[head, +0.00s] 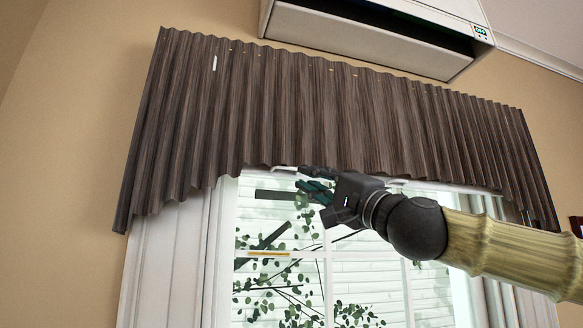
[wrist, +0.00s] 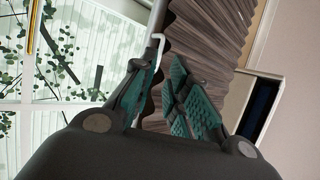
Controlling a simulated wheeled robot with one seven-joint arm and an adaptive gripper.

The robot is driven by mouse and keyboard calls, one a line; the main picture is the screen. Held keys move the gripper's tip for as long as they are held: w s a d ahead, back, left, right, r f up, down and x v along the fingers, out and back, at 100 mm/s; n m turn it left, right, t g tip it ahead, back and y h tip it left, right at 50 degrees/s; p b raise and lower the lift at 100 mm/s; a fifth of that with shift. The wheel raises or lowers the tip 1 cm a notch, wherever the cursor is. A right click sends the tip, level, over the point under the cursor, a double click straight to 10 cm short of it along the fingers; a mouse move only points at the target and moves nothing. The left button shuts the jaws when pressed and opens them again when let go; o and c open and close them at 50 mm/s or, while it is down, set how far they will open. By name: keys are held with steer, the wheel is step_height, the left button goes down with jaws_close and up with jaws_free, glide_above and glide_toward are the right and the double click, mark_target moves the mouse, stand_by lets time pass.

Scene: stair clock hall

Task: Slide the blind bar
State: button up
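A brown pleated blind (head: 330,115) hangs across the top of the window; it also shows in the wrist view (wrist: 215,35). A thin white bar (head: 440,186) shows along its lower edge, and in the wrist view a white bar with a bent end (wrist: 157,45) runs beside the pleats. I take this for the blind bar. My gripper (head: 315,184) is at the blind's lower edge, left of the middle. In the wrist view my gripper (wrist: 160,85) has its teal-padded fingers apart, with the bar's bent end close to the left finger. I cannot tell whether they touch.
A white window frame (head: 328,255) stands behind the gripper, with leafy branches beyond the glass. A yellow strip (head: 268,253) shows at the window. A white air conditioner (head: 365,38) is mounted above the blind. Pale curtains or panels (head: 165,270) flank the window.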

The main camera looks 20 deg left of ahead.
mark_target(289, 168)
steer(key=p+x, duration=0.2)
steer(key=x, duration=0.5)
steer(key=shift+w+a+r, duration=0.1)
steer(key=shift+w+a, duration=0.05)
steer(key=shift+a, duration=0.1)
jaws_close()
